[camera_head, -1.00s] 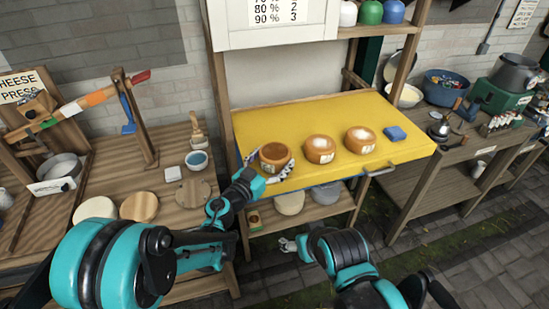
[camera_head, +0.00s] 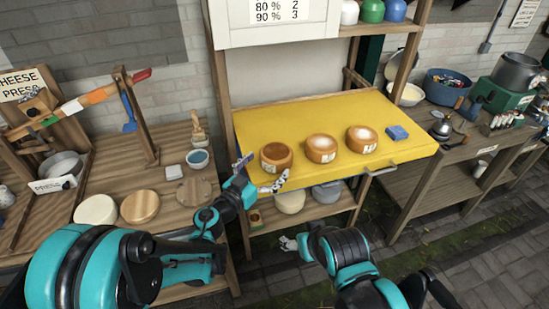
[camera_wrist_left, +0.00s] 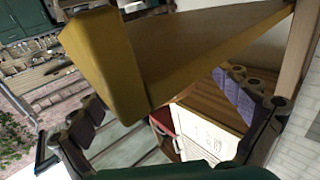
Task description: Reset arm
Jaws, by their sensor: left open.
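My left gripper (camera_head: 260,174) is at the front left edge of the yellow shelf (camera_head: 300,110), its fingers spread apart and empty. My right gripper (camera_head: 289,243) hangs low before the lower shelf, too small to read.
A wooden table (camera_head: 170,215) with round boards is at left. A metal handle (camera_head: 381,170) sticks out at the shelf front.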

